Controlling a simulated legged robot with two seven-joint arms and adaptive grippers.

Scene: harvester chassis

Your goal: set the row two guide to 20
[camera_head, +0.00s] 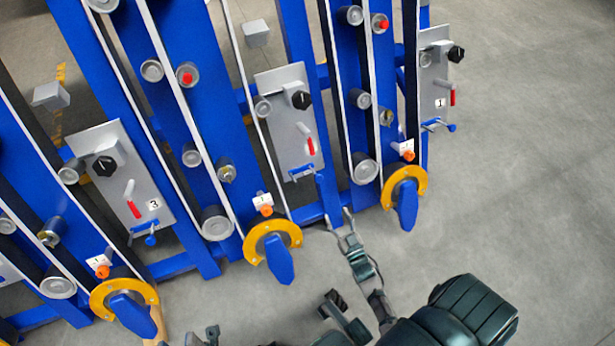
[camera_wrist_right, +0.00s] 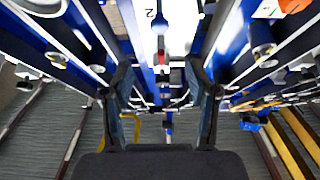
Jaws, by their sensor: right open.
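The row two plate (camera_head: 283,128) is the grey panel in the middle, with a black knob (camera_head: 301,100) and a red-tipped lever (camera_head: 310,146). Yellow arc guides with blue pointers stand at the row ends, one at centre (camera_head: 273,242) and one at right (camera_head: 404,190); I cannot read a scale on them. My right gripper (camera_head: 339,218) is open and empty, just below the plate's lower end, between these two guides. In the right wrist view its fingers (camera_wrist_right: 163,92) are spread, with a plate marked 2 (camera_wrist_right: 151,15) and a red-tipped part ahead. Dark parts at the bottom edge may be my left gripper (camera_head: 203,337).
Plates of row three (camera_head: 118,175) and row one (camera_head: 434,75) flank the middle one. Blue beams, belts and rollers surround them. Another yellow guide (camera_head: 124,299) is at lower left. The grey floor at right (camera_head: 530,150) is clear.

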